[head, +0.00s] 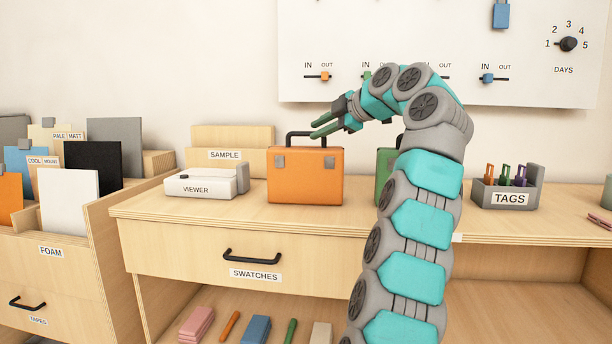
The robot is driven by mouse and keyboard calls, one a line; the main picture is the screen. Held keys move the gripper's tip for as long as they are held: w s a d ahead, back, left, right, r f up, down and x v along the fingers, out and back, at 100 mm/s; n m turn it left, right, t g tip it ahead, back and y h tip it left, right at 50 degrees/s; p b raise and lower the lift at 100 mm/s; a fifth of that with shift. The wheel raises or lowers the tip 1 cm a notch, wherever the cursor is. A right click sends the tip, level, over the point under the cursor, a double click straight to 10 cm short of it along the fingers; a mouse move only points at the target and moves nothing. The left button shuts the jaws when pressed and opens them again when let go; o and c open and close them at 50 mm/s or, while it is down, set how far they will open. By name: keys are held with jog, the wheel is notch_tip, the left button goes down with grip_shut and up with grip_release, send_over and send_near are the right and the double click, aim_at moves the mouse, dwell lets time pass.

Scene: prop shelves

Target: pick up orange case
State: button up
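The orange case (305,184) stands upright on the wooden counter, with grey latches and a black handle (306,136) on top. My gripper (314,129) is just above the case, beside or over its handle, with its green fingers pointing left. The fingers look apart with nothing between them. Whether they touch the handle I cannot tell from this view. A green case (384,172) stands to the right, mostly hidden behind my arm.
A white viewer (203,182) sits left of the case, before the sample box (230,137). A grey tags holder (507,190) stands at right. The board (440,50) hangs behind. A swatches drawer (180,252) is shut below. Counter between my arm and tags holder is mostly clear.

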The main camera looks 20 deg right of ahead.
aim_at(308, 133)
jog(key=x, duration=0.5)
jog(key=shift+s+a, duration=0.1)
jog(key=shift+a, duration=0.1)
grip_shut()
dwell(1.1)
